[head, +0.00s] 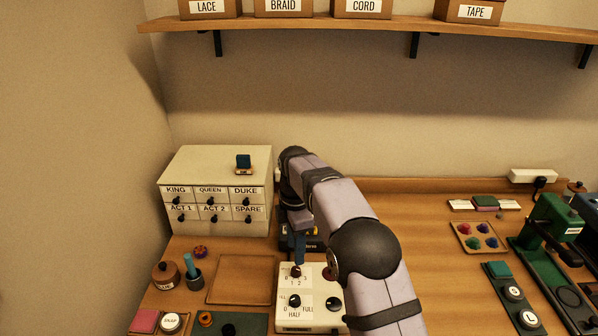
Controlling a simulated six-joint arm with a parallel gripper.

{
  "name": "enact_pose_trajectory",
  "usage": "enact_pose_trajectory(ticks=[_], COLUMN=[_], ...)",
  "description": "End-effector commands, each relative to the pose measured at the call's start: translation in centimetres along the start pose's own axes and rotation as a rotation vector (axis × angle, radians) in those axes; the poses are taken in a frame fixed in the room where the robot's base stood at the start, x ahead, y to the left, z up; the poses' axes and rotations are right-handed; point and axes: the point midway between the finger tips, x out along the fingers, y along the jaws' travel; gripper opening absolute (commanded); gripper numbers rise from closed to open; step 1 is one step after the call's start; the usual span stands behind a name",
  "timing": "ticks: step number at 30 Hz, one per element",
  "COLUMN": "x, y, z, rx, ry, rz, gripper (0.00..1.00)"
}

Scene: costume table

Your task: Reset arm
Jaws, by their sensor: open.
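My arm reaches in from the lower right and bends down over the table. My gripper (299,262) points downward just above the back left knob of a white control box (315,286). The box has several dark knobs with printed labels, including HALF and FULL. My arm hides part of the box's right side and a dark object (289,244) behind it.
A white drawer cabinet (217,166) with labelled drawers stands at back left, a small dark block (243,162) on top. Green presses (545,240) stand right. A shelf (380,32) hangs above.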

Motion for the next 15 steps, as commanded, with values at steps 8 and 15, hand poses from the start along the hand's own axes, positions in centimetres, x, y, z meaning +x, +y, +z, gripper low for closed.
enact_pose_trajectory(ticks=[8,15], x=[-0.6,-0.8], y=[-3.0,-9.8], z=[2.1,5.1], rx=[0.239,0.69], ry=[-0.001,-0.001], rz=[0.0,0.0], gripper=[0.41,0.41])
